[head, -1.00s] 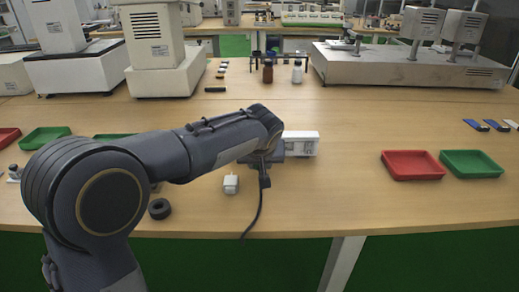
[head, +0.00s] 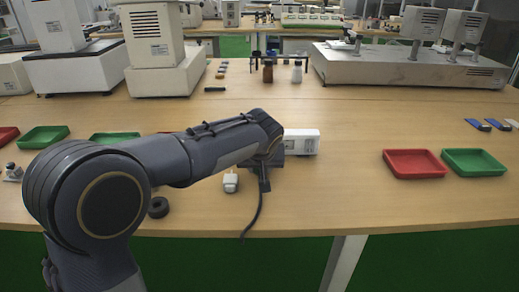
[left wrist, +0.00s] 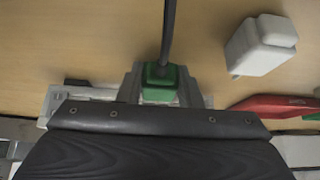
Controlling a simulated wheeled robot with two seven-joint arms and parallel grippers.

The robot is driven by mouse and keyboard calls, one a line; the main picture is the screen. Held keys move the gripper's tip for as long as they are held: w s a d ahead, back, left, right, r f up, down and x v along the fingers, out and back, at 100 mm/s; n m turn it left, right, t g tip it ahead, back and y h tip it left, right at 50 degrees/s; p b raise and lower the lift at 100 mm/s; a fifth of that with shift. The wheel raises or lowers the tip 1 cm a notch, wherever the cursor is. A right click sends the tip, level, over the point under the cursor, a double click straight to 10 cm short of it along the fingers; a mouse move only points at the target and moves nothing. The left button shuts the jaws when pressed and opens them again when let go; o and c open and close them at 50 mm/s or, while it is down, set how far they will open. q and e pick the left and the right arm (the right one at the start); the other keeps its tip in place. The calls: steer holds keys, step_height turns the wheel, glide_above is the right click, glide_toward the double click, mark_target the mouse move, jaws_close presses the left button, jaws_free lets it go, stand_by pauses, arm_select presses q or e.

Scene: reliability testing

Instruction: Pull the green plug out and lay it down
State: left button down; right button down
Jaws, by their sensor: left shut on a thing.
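My left gripper (head: 266,165) is low over the table near its front edge, in front of a white socket block (head: 302,142). In the left wrist view, the gripper (left wrist: 160,88) is shut on the green plug (left wrist: 160,76), with a grey finger on each side of it. A dark cable (head: 254,214) runs from the plug and hangs towards the table's front edge. The socket block also shows behind the gripper in the wrist view (left wrist: 92,93). The gripper hides the plug's far end, so I cannot tell whether it is in the socket. My right gripper is not in view.
A white plug-like block (head: 231,183) lies just left of the gripper. A black ring (head: 158,207) lies further left. Red (head: 413,173) and green (head: 474,172) trays lie to the right. The table between the socket block and the red tray is clear.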

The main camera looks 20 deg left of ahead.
arm_select(q)
steer(key=shift+f, duration=0.3)
steer(key=c, duration=0.9)
jaws_free()
steer(key=shift+r, duration=0.1)
steer(key=p+v, duration=0.1)
steer(key=v, duration=0.5)
steer(key=shift+r+p, duration=0.35)
steer(key=shift+s+d+r, duration=0.15)
steer(key=shift+s+r, duration=0.3)
steer(key=shift+f, duration=0.1)
